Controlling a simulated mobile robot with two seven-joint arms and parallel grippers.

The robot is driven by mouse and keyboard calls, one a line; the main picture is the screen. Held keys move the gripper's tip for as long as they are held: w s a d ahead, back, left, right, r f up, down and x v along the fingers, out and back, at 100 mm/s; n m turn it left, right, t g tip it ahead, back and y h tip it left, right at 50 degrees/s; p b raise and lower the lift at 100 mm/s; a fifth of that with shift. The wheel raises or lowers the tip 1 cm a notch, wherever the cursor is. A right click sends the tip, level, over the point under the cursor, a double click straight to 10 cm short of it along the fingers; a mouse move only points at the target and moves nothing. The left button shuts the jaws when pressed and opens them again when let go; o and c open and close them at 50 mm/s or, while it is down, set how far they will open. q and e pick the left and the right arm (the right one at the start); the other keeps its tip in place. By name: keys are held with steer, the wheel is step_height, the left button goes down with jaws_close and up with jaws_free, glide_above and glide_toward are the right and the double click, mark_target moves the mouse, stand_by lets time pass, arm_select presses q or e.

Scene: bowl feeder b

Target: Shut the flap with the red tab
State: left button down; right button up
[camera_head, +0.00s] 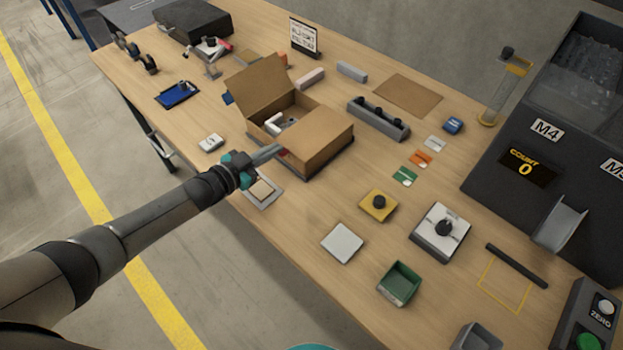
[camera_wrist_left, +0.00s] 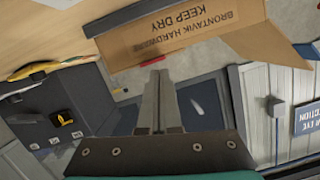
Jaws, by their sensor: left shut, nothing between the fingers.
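The cardboard box (camera_head: 318,160) stands on the table with its left flap (camera_head: 257,88) raised and tilted back. Its right part is covered by a flap (camera_head: 320,133) lying about flat, and the left part is open with small pale items inside. A small bit of red, perhaps the red tab (camera_head: 284,152), shows at the box's near side beside my fingertips. My left gripper (camera_head: 279,149) is shut and empty, at the near side of the box; contact is unclear. In the left wrist view the shut fingers (camera_wrist_left: 159,72) point at the box's printed side (camera_wrist_left: 190,35). My right gripper is not seen.
A framed pale plate (camera_head: 263,191) and a white item (camera_head: 211,142) lie near my left gripper. A grey block with black knobs (camera_head: 378,119) stands right of the box. The dark M4 machine (camera_head: 550,140) fills the far right.

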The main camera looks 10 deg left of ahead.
arm_select(q)
steer(key=shift+a+f, duration=0.1)
steer(key=shift+f, duration=0.15)
steer(key=shift+r, duration=0.15)
stand_by(0.4)
steer(key=s+a+r+p, duration=0.5)
steer(key=s+r, duration=0.1)
steer(key=s, duration=0.1)
steer(key=shift+s+a, duration=0.35)
steer(key=shift+s, duration=0.05)
steer(key=shift+r, duration=0.1)
